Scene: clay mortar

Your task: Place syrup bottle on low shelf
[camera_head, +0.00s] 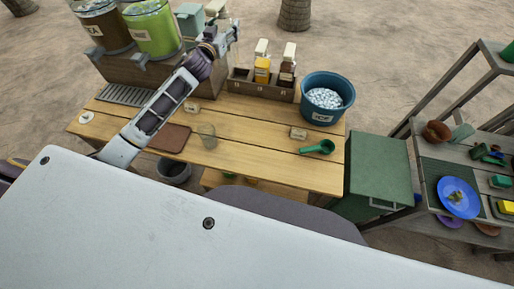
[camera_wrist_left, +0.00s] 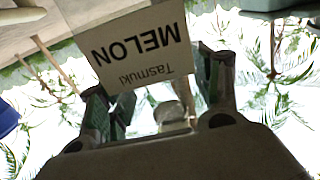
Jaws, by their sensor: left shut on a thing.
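My left gripper (camera_head: 229,35) is raised over the back of the wooden counter (camera_head: 255,125), left of the bottle rack. In the left wrist view it (camera_wrist_left: 158,95) is shut on a syrup bottle (camera_wrist_left: 143,48) with a pale label reading MELON, upside down in the picture. Most of the bottle is out of frame there, and I cannot make it out clearly in the head view. The low shelf (camera_head: 275,187) shows as a plank under the counter's front edge, partly hidden by my body. My right gripper is not in view.
A rack (camera_head: 258,90) holds a yellow bottle (camera_head: 262,70) and a dark red bottle (camera_head: 287,70). An ice tub (camera_head: 327,98), a glass (camera_head: 207,136) and a green scoop (camera_head: 320,147) stand on the counter. A green cabinet (camera_head: 378,165) is at its right. Two drink dispensers stand at back left.

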